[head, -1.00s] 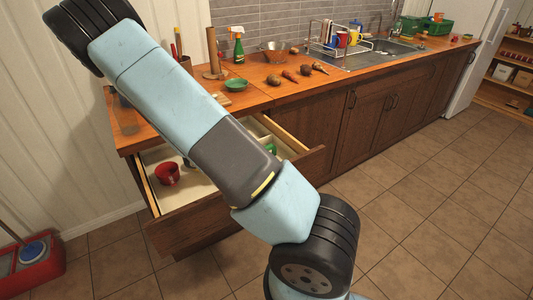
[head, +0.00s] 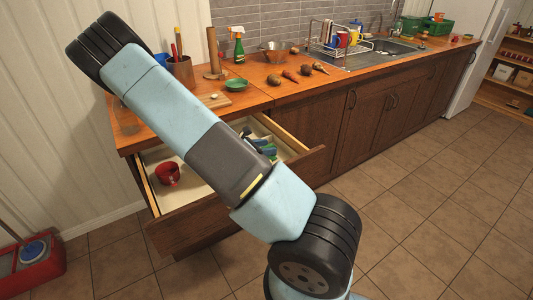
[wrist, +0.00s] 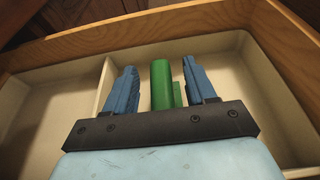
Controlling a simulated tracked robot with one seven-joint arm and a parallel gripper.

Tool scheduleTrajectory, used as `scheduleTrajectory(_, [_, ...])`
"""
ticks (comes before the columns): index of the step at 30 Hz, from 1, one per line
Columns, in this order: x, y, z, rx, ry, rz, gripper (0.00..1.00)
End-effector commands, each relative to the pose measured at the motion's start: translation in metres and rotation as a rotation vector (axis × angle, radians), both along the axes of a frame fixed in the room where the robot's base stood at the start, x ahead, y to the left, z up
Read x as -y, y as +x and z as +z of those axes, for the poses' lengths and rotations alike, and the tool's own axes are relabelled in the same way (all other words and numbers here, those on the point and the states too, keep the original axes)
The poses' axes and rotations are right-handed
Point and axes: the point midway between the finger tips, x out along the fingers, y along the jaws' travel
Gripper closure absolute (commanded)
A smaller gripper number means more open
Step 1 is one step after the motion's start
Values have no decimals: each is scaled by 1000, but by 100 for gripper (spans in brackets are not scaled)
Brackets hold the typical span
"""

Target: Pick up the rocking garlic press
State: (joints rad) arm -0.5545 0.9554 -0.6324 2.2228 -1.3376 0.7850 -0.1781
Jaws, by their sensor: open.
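A green object (wrist: 161,85), which I take to be the rocking garlic press, shows in the wrist view between the two blue fingers of my gripper (wrist: 158,66). It has a rounded upright part and a lower step at its right side. A gap shows on each side of it, so the fingers do not visibly touch it. Its lower part is hidden behind the gripper's dark base. My gripper is open over the right part of the drawer, partly hidden by my arm in the head view (head: 262,145).
The open drawer (head: 308,158) has wooden walls and a pale divided tray (wrist: 215,50). A red bowl (head: 167,174) lies in its left part. The counter (head: 258,95) above holds a green bowl (head: 236,85), a spray bottle (head: 238,45) and a metal colander (head: 272,51).

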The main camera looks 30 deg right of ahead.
Motion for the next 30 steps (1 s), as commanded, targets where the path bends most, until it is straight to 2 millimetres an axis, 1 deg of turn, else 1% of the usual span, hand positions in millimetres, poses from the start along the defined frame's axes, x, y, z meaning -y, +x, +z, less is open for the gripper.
scheduleTrajectory(5, [0,0,0,0,0,1,45])
scheduleTrajectory(22, [0,0,0,0,0,0,99])
scheduleTrajectory(30, [0,0,1,0,0,0,100])
